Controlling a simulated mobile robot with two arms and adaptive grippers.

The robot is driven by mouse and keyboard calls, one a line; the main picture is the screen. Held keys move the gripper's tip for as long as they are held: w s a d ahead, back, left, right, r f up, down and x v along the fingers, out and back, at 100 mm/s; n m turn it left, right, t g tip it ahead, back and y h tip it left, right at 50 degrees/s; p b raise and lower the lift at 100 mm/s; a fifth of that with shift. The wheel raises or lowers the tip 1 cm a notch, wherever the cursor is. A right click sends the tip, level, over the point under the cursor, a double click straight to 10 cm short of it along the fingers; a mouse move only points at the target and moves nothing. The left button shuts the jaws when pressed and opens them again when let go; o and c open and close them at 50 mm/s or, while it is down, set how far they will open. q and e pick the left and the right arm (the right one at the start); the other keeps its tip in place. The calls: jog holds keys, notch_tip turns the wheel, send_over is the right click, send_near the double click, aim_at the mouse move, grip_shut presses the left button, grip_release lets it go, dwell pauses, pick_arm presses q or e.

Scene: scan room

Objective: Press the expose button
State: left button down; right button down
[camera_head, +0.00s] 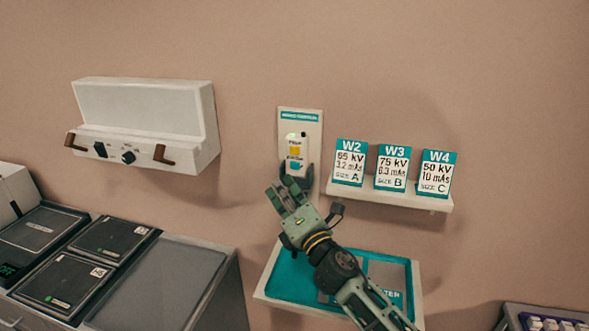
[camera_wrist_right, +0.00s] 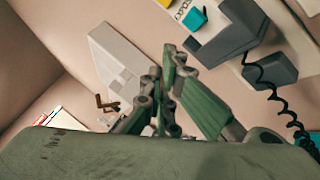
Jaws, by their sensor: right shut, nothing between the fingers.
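The white handset (camera_head: 296,146) sits upright in a dark cradle (camera_head: 310,180) on a wall plate with a teal header. It bears a yellow button (camera_head: 294,150) and, below it, a teal button (camera_head: 295,166) whose small label seems to read Expose. In the wrist view the teal button (camera_wrist_right: 192,19) shows near the top, beside the dark cradle (camera_wrist_right: 228,38). My right gripper (camera_head: 282,188) is shut and empty. Its fingertips, also in the wrist view (camera_wrist_right: 172,62), are just below and left of the teal button in the head view, apart from it. My left gripper is not in view.
A shelf (camera_head: 400,198) with several W cards is right of the handset. A white wall box (camera_head: 150,105) with brown hooks is left. A teal tray (camera_head: 285,275) lies below my right arm. A coiled cord (camera_wrist_right: 292,120) hangs by the cradle.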

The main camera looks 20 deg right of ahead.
jog(key=shift+w+d, duration=0.45)
jog(key=shift+w, duration=0.25)
jog(key=shift+w+d, duration=0.45)
jog(key=shift+w, duration=0.2)
jog(key=shift+w+d+b, duration=0.1)
jog(key=shift+b, duration=0.25)
jog(key=shift+w+d, duration=0.1)
jog(key=shift+w, duration=0.15)
jog(key=shift+w+d, duration=0.3)
jog(key=shift+w, duration=0.05)
dwell(1.2)
jog(key=shift+s+a, duration=0.5)
jog(key=shift+s, duration=0.25)
jog(key=shift+a, duration=0.1)
jog(key=shift+s+a+p, duration=0.2)
jog(key=shift+s+a, duration=0.25)
jog(key=shift+s, duration=0.25)
jog(key=shift+s+a+p, duration=0.25)
jog(key=shift+s+a, duration=0.15)
jog(key=shift+s, duration=0.3)
jog(key=shift+s+a+p, duration=0.2)
jog(key=shift+s+a, duration=0.25)
jog(key=shift+s, duration=0.25)
